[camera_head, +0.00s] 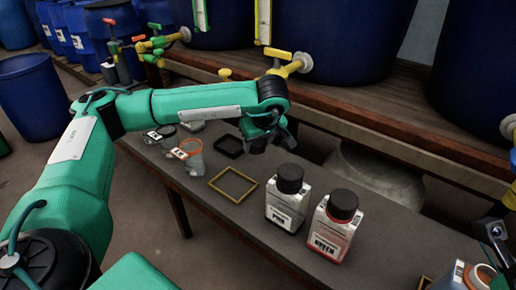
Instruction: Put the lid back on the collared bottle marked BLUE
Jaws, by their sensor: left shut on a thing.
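My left gripper (262,137) reaches over the bench from the left, pointing down, shut on a small dark thing. The gripper's body mostly hides that thing, and I cannot tell whether it is a lid. A bottle with a black cap (287,198) stands upright to the right of and nearer than the gripper; its label is too small to read. Beside it stands a bottle with red contents (336,226), black cap on, label seeming to read GREEN. I cannot make out a bottle marked BLUE. A dark metal piece at the right edge may be part of my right gripper (493,235).
A yellow square frame (233,185) and a black square tray (229,146) lie on the bench (390,240). Clear cups, one with an orange rim (191,152), stand at left. Another cup (466,276) is at lower right. Blue vats with taps (290,64) line the shelf behind.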

